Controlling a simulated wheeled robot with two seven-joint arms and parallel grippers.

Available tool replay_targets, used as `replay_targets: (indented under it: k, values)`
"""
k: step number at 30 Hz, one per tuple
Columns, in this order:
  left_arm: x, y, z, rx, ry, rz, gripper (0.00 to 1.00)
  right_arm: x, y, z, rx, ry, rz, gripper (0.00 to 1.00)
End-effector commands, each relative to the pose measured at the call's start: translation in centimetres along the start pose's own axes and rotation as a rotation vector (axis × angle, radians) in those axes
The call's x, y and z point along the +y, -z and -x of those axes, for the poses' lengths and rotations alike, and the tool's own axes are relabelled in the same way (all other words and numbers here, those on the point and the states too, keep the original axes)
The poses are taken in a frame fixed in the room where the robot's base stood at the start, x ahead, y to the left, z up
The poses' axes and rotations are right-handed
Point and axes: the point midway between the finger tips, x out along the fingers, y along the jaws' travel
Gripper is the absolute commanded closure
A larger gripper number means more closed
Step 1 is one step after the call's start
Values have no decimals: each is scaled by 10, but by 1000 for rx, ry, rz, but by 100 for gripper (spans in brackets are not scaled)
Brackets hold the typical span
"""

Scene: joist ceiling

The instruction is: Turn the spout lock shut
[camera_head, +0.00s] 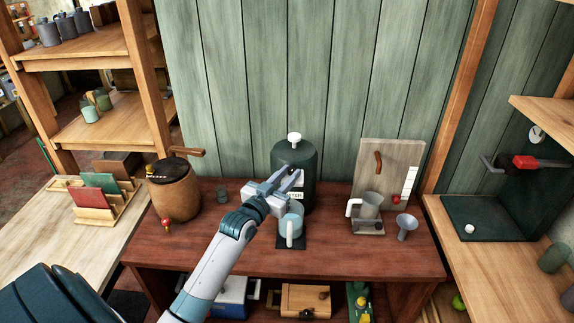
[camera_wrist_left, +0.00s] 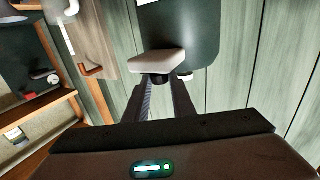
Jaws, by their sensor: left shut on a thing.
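The dark green dispenser (camera_head: 302,158) stands upright at the back of the red-brown counter, with a white knob (camera_head: 294,137) on top. My left gripper (camera_head: 291,181) is at its front. In the left wrist view, a pale spout block (camera_wrist_left: 157,62) juts from the dispenser's dark body (camera_wrist_left: 190,30). My left gripper (camera_wrist_left: 165,84) has its fingers around a small dark part beneath that block, which looks like the spout lock; its turn angle is unclear. A light blue mug (camera_head: 291,222) stands under the spout area, partly hidden by my gripper. My right gripper is out of view.
A wooden keg (camera_head: 174,193) stands left on the counter (camera_head: 235,250). A grey board (camera_head: 388,172), a cup (camera_head: 367,206) on a stand and a funnel (camera_head: 406,225) are at the right. The counter's front strip is mostly clear.

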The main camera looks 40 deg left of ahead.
Motion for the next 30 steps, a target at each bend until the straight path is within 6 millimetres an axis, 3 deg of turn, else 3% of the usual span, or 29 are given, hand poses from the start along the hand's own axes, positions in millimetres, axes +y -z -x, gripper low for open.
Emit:
replay_targets:
  k: [1,9,30]
  values:
    - [3,5,0,0,24,8,100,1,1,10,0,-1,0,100]
    - [6,2,-1,1,145,5,100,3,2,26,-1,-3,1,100]
    - [6,1,-1,3,231,-1,100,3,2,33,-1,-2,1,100]
